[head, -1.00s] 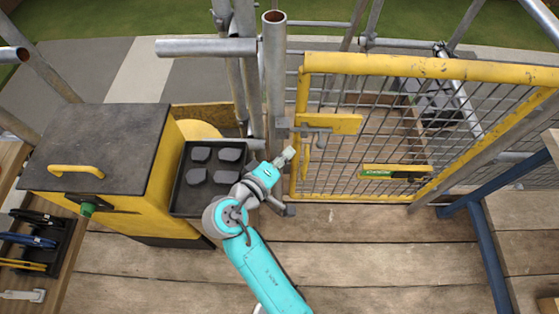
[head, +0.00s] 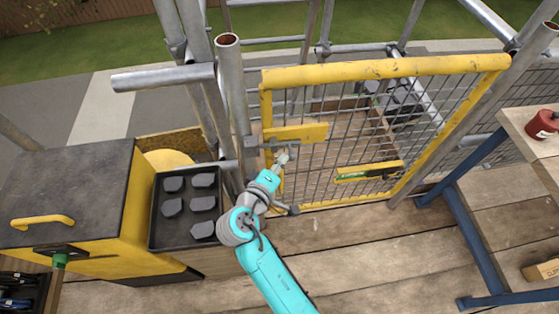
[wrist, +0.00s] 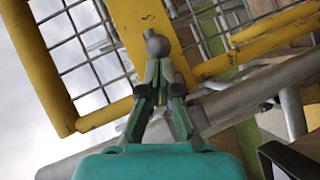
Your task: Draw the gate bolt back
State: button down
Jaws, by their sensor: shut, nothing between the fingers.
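The yellow gate (head: 385,68) with wire mesh stands upright beside the scaffold post (head: 232,100), and it looks closed. Its yellow bolt plate (head: 300,132) is at the latch side, near the post. A round grey knob (wrist: 157,43), apparently the bolt's handle, shows in the wrist view in front of a yellow bar. My gripper (head: 284,157) is just below the plate's left part. In the wrist view my gripper (wrist: 161,78) is shut and empty, with its tips close under the knob. I cannot tell if they touch. The bolt's bar is hard to make out.
A yellow bin with a dark lid (head: 65,195) and a black tray (head: 178,239) of several dark tiles stand left of my arm. A blue-legged bench (head: 465,225) is at the right. Open plank floor (head: 360,240) lies between.

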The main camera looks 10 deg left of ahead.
jog(key=shift+w+d, duration=0.25)
jog(key=shift+d, duration=0.55)
jog(key=shift+w+d, duration=0.2)
jog(key=shift+d, duration=0.6)
jog(key=shift+w+d, duration=0.25)
jog(key=shift+d, duration=0.55)
